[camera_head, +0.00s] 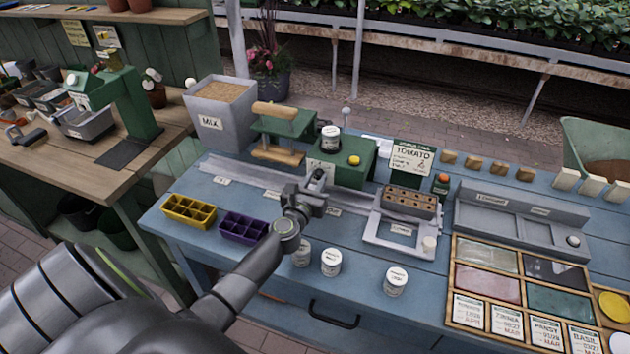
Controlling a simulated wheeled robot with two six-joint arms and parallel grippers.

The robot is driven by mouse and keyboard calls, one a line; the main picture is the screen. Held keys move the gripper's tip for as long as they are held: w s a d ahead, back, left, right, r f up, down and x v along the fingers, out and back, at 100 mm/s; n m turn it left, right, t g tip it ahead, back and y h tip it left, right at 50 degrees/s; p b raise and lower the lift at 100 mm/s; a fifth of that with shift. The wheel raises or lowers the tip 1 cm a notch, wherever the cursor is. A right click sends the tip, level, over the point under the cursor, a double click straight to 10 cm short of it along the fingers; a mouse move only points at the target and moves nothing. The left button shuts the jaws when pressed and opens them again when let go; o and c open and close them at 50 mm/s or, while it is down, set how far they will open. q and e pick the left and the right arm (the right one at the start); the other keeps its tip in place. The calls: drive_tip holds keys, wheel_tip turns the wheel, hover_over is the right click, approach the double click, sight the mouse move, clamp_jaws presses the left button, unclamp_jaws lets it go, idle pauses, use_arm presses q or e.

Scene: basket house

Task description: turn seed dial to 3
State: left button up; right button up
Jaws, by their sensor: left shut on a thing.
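A green machine (352,172) stands near the back middle of the blue table, with a yellow button (354,160) and a dark, pale-lidded jar (330,139) on top. A small pale label shows on its front face, partly behind my gripper. My left gripper (318,182) reaches in from the lower left and is shut at the front of this machine. The seed dial itself is hidden by the jaws, so its setting cannot be read. My right gripper is not in view.
White-lidded jars (331,262) stand along the front of the blue table (360,318). Yellow (188,212) and purple (243,228) cell trays lie to the left. A tomato card (412,158) and a brown seed block (409,200) are right of the machine.

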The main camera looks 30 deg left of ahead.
use_arm(q)
drive_tip(key=shift+m, duration=0.5)
drive_tip(key=m+p, duration=0.1)
drive_tip(key=m, duration=0.1)
drive_tip(key=shift+m, duration=0.4)
drive_tip(key=m+p, duration=0.2)
drive_tip(key=m, duration=0.3)
drive_tip(key=shift+d+m, duration=0.1)
drive_tip(key=shift+m, duration=0.2)
drive_tip(key=m+p, duration=0.1)
drive_tip(key=m, duration=0.3)
drive_tip(key=shift+p, duration=0.3)
drive_tip(key=shift+f+m+p, duration=0.15)
drive_tip(key=shift+m+p, duration=0.4)
drive_tip(key=shift+m, duration=1.65)
drive_tip(key=o, duration=1)
drive_tip(key=shift+c, duration=0.2)
